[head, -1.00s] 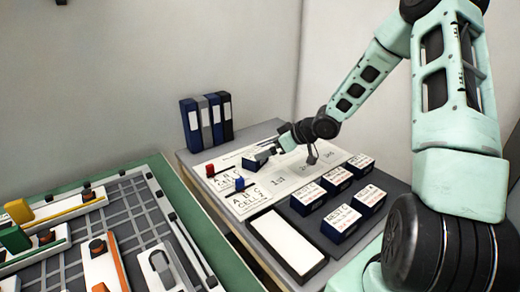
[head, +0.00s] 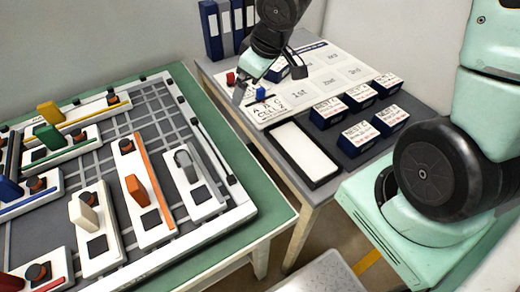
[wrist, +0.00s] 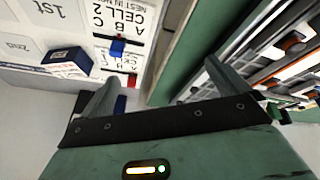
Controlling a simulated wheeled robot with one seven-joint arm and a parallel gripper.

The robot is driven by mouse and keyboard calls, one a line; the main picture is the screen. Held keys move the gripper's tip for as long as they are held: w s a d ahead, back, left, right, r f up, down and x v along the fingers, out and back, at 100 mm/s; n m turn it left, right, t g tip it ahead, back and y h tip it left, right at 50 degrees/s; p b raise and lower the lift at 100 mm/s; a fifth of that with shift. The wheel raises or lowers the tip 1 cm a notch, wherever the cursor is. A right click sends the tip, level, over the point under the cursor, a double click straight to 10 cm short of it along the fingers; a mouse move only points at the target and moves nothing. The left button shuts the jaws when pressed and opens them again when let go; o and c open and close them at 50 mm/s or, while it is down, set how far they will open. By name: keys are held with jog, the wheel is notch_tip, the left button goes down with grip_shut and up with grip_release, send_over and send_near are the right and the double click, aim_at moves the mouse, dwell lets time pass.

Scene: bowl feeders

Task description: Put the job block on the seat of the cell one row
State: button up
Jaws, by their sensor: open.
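My gripper (head: 272,72) is open above the left end of the white printed sheet (head: 340,82). Its two fingers (wrist: 162,78) are spread with nothing between them in the wrist view. A small red block (head: 231,78) and a small blue block (head: 261,93) sit on letter cards at the sheet's left; the nearer card reads CELL 2 (head: 270,110). They show in the wrist view as red (wrist: 131,81) and blue (wrist: 117,47). A dark blue labelled block (wrist: 68,58) lies on the sheet near them. I cannot tell which piece is the job block. The cell one row is partly hidden by my gripper.
Binders (head: 211,30) stand behind. At left, a green table (head: 265,215) holds a frame (head: 232,207) with several coloured-block trays. A gap separates the tables.

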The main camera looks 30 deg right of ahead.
jog(key=s+a+r+g, duration=0.1)
jog(key=s+a, duration=0.2)
jog(key=s, duration=0.4)
jog(key=s+a+r+n+g, duration=0.1)
jog(key=s+a, duration=0.3)
jog(key=s, duration=0.4)
jog(key=s+a+r+g, duration=0.2)
jog(key=s+a, duration=0.2)
jog(key=s, duration=0.3)
jog(key=shift+s+r+h, duration=0.15)
jog(key=shift+h, duration=0.15)
notch_tip(320, 180, up, 3)
jog(key=p, duration=0.2)
jog(key=shift+f+p, duration=0.2)
jog(key=shift+p, duration=0.1)
